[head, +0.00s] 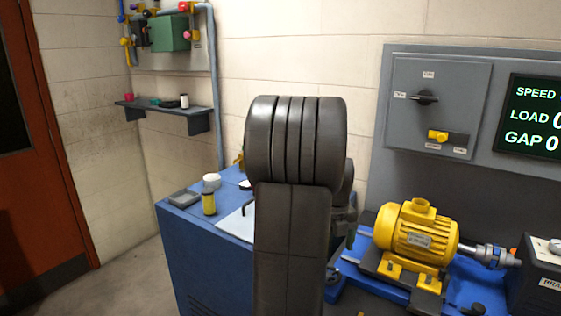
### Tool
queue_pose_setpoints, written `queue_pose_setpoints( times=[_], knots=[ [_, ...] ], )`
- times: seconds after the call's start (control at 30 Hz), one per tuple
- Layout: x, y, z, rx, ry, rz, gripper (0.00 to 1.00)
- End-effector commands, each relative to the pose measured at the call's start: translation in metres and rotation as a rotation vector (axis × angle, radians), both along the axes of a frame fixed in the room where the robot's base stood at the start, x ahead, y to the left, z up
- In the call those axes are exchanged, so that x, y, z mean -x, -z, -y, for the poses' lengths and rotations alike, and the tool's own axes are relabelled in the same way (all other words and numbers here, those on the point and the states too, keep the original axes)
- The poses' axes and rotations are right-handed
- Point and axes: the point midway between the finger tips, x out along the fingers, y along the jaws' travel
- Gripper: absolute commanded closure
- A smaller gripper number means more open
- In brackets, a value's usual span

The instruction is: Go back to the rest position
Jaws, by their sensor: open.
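My arm stands upright in the middle of the head view, its dark grey links close to the camera. Parts of my wrist show at the right edge of the arm, between it and the yellow motor. I cannot make out my gripper's jaws; the arm hides that area. The yellow motor (416,236) sits on a blue base (466,289) at the right, its shaft coupled to a grey part (490,255).
A blue cabinet (195,255) left of my arm bears a yellow-black bottle (209,203), a white roll (211,182) and a grey tray (184,198). A wall shelf (170,111) and red door (50,170) are left. A switch panel (437,85) and display (535,118) stand behind the motor.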

Motion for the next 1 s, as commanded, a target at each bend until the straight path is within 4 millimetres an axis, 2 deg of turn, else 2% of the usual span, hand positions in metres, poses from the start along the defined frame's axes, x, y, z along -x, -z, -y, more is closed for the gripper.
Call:
queue_pose_setpoints(
  times=[0.03,0.2,0.43,0.6,1.0],
  knots=[
    [0.001,0.011,0.0,-0.001,0.0,-0.004,0.11],
    [0.001,0.044,0.0,-0.002,0.0,-0.006,0.11],
    [0.0,0.073,0.0,0.0,-0.001,-0.003,0.11],
    [0.0,0.081,0.0,0.0,-0.002,-0.001,0.11],
    [0.0,0.078,0.0,0.0,-0.007,0.001,0.11]
  ],
)
